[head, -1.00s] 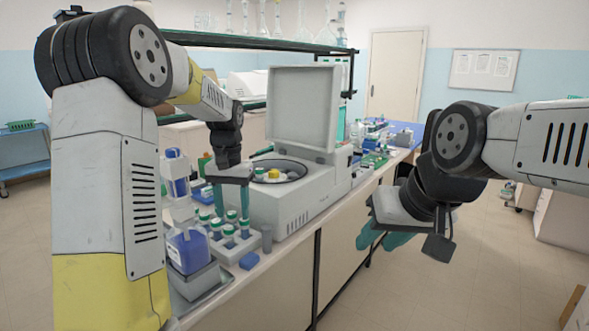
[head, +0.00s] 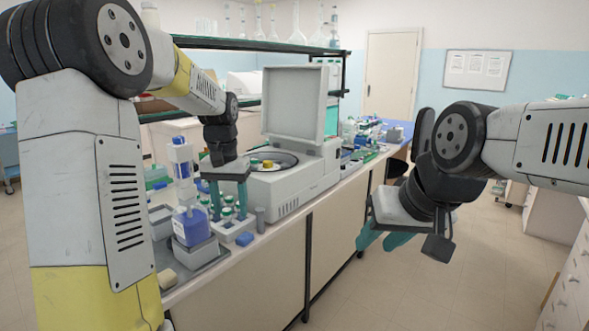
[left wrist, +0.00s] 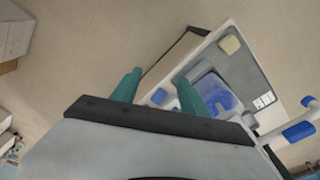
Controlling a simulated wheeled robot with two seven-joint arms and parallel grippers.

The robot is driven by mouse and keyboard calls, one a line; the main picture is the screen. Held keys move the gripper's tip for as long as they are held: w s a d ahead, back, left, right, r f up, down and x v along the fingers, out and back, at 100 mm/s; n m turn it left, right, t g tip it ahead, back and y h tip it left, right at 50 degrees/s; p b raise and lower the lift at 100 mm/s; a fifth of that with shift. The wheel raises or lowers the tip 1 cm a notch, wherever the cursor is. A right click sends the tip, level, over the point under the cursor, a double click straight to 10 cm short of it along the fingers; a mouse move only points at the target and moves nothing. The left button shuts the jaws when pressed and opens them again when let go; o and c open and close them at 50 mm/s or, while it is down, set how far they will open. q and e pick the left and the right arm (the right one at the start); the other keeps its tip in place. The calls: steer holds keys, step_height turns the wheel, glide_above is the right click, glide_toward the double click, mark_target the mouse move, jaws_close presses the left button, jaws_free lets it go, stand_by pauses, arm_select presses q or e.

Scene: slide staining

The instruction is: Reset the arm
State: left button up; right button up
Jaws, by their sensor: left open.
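My left gripper (head: 229,191) hangs over the bench in the head view, above a rack of green-capped tubes (head: 230,225). Its two teal fingers are apart, and they also show spread in the left wrist view (left wrist: 170,88). I see nothing held between them. My right gripper (head: 383,239) is off the bench over the floor at the right. Its teal fingers show beneath the wrist, and the right one is partly hidden, with a gap between them.
A white centrifuge (head: 300,190) with its lid up stands behind the left gripper. Floor (head: 440,290) right of the bench is clear.

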arm_select(q)
steer(key=s+d+r+t+h, duration=0.1)
steer(key=s+r+t, duration=0.1)
steer(key=s, duration=0.9)
steer(key=s+d+r+n+t+h, duration=0.1)
steer(key=s+r+t, duration=0.2)
steer(key=s, duration=0.8)
steer(key=shift+s+r+t, duration=0.3)
